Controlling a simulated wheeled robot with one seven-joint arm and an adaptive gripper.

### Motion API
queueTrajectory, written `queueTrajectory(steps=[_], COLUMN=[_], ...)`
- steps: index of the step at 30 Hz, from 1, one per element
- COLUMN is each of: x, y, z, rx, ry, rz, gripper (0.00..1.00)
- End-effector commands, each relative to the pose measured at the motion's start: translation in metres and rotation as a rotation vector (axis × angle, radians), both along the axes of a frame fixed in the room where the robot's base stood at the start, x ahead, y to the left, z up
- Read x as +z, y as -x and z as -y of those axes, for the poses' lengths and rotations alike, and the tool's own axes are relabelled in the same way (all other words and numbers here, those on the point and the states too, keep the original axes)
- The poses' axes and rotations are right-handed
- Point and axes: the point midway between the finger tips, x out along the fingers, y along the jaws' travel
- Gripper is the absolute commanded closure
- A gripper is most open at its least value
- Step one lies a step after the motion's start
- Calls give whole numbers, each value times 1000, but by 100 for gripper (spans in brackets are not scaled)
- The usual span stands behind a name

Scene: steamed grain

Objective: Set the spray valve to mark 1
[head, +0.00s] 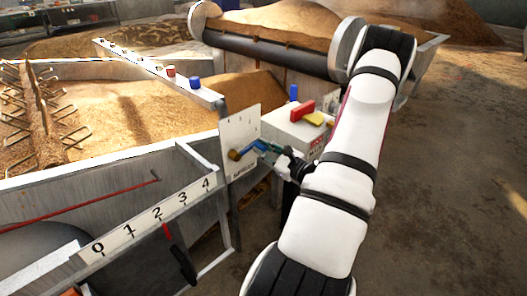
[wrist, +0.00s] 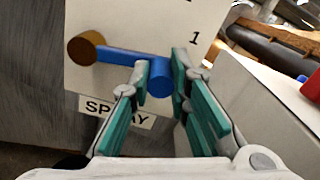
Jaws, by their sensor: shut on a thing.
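The spray valve has a brown round hub (wrist: 86,48) and a blue lever (wrist: 122,56) ending in a blue knob (wrist: 159,82). It sits on a pale plate (head: 239,128) with a "SPRAY" label (wrist: 113,112) below. The lever points right, roughly parallel to the label. The mark 1 (wrist: 194,38) stands above and right of the knob, above the lever's line. Another mark at the wrist view's top edge is cut off. My gripper (wrist: 160,74) is shut on the knob, with a green-padded finger on each side. In the head view my gripper (head: 268,149) partly hides the lever.
A grey box (head: 292,132) with a red block (head: 302,110) on it stands right of the plate. A grain trough (head: 120,105) lies to the left. A rail (head: 150,218) marked 0 to 4 is in front. The floor at right is clear.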

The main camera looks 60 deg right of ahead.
Motion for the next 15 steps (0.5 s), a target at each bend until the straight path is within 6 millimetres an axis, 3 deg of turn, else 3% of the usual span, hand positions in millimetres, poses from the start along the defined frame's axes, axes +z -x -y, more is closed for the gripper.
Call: queueTrajectory(steps=[6,15], x=[16,20], y=[-1,-1], z=[-4,-5], rx=[0,-2], ry=[201,245], rz=[-47,-58], gripper=[100,100])
